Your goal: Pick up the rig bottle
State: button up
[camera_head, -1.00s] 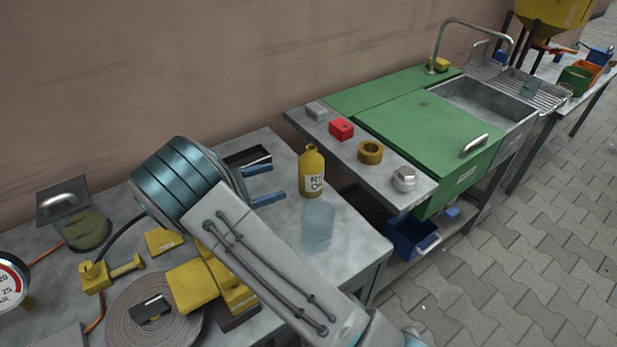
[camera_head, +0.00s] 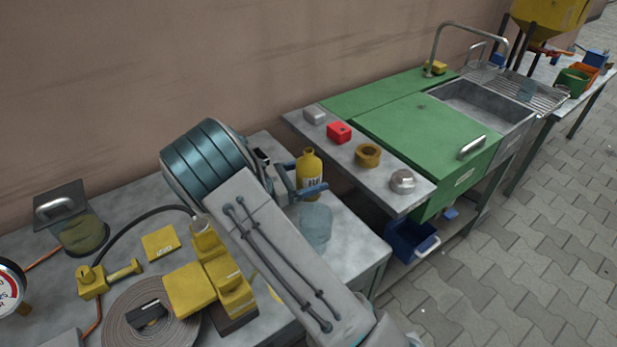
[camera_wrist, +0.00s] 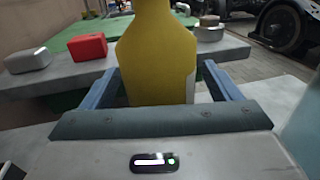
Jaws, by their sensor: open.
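The rig bottle (camera_head: 310,170) is yellow with a narrow neck and a white label, and it stands upright on the grey workbench. My gripper (camera_head: 303,191) is open at the bottle, its blue fingers reaching toward its lower body and partly covering the label.
A translucent blue cup (camera_head: 316,228) stands close in front of the bottle, to the right in the wrist view. A yellow valve block (camera_head: 229,283) and a coiled hose (camera_head: 125,318) lie left. A narrow shelf (camera_head: 330,148) holds a red block (camera_head: 339,132) and several small parts.

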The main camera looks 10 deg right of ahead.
aim_at(315, 161)
jog(key=shift+w+d, duration=0.2)
jog(key=shift+d, duration=0.7)
jog(key=c, duration=1.3)
jog(key=shift+r, duration=0.25)
jog(key=shift+r, duration=1.85)
jog(key=s+d+r+p, duration=0.1)
jog(key=s+d+r, duration=0.5)
jog(key=s, duration=0.3)
jog(key=shift+s+d+r, duration=0.2)
jog(key=shift+d+r, duration=0.15)
jog(key=shift+r, duration=0.05)
